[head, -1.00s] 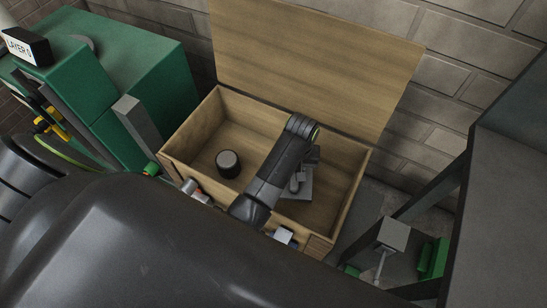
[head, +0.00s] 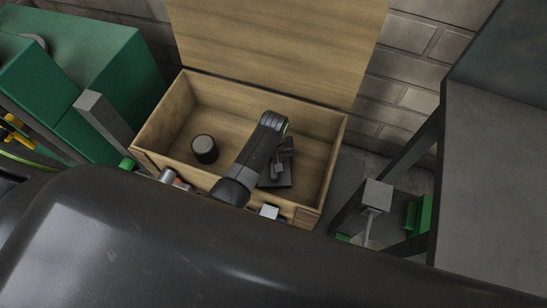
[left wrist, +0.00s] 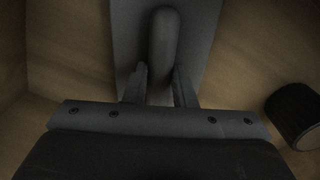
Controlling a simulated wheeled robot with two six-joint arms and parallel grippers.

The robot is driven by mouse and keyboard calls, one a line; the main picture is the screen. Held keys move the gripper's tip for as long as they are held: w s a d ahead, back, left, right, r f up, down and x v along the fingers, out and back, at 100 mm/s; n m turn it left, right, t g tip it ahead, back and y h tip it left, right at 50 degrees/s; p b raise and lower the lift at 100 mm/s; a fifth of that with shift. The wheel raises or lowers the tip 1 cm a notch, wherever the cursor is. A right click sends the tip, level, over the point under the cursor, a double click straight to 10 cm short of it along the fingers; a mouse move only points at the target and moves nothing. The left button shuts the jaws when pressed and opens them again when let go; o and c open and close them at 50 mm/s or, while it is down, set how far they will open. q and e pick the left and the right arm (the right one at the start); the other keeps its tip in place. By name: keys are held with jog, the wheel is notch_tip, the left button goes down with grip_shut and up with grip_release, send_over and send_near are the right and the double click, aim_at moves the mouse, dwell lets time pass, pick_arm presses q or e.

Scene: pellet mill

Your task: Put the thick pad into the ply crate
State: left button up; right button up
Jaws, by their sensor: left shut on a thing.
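The thick pad (head: 281,180) is a flat dark grey plate with a rounded upright handle. It is inside the ply crate (head: 172,117), an open wooden box, in its right half. My left gripper (head: 279,163) reaches down into the crate from above and is shut on the pad's handle. In the left wrist view the two fingers (left wrist: 160,85) lie on either side of the handle, with the plate (left wrist: 207,25) beyond them. The pad is at or close to the crate floor; I cannot tell whether it touches. My right gripper is out of view.
A black cylinder (head: 204,149) stands on the crate floor left of the pad. The crate's lid (head: 275,45) is raised against the brick wall. A green machine (head: 90,75) is at the left, a dark metal frame (head: 490,160) at the right. The crate's left back is clear.

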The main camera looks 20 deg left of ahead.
aim_at(274, 160)
pick_arm(q)
jog(key=shift+f, duration=0.2)
jog(key=o, duration=1)
jog(key=shift+c, duration=0.2)
notch_tip(274, 160, up, 12)
jog(key=p, duration=0.2)
jog(key=shift+r, duration=0.25)
